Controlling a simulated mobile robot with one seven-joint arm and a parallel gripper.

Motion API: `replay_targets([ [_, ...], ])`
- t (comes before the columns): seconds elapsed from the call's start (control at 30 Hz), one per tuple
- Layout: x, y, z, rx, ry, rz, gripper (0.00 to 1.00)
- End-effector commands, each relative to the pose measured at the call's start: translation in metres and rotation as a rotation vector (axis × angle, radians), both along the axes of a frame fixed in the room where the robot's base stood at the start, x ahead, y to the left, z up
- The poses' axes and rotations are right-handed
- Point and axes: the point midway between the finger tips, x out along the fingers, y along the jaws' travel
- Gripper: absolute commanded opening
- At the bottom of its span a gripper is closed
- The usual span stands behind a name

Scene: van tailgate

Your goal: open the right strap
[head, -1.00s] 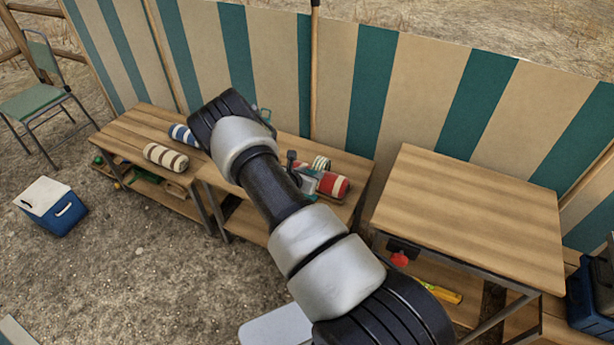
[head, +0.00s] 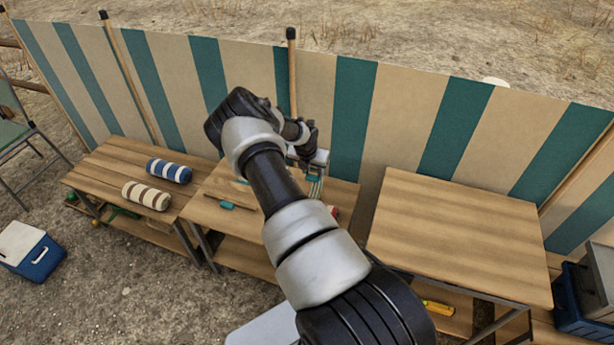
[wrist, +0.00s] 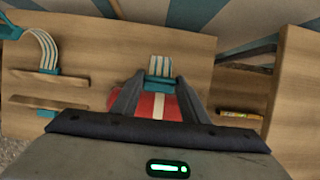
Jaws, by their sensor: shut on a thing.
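The right strap, striped white and teal with a teal end, shows in the wrist view (wrist: 159,68). My gripper (wrist: 160,80) is shut on its end. The strap also shows in the head view (head: 315,186), below my gripper (head: 308,162) at the middle table. A red roll with a white stripe (wrist: 152,106) lies behind the fingers in the wrist view. Only a bit of the red roll (head: 333,211) shows beside my arm in the head view. Whether the strap still touches the roll is hidden.
Another striped strap (wrist: 43,45) curves up at the left of the wrist view. A teal piece (head: 228,205) lies on the middle table. A blue roll (head: 169,171) and a beige roll (head: 146,195) lie on the left table. The right table (head: 460,235) is bare on top. A striped windbreak stands behind.

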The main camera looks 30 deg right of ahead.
Motion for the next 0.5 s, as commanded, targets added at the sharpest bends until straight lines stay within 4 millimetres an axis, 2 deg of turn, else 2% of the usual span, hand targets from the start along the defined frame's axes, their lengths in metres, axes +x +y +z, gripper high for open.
replay_targets([
  [0.03, 0.012, -0.006, -0.006, -0.007, -0.013, 0.007, 0.0],
  [0.1, 0.019, -0.014, -0.008, -0.007, -0.014, 0.006, 0.0],
  [0.5, 0.047, -0.052, -0.02, -0.006, -0.016, 0.002, 0.0],
])
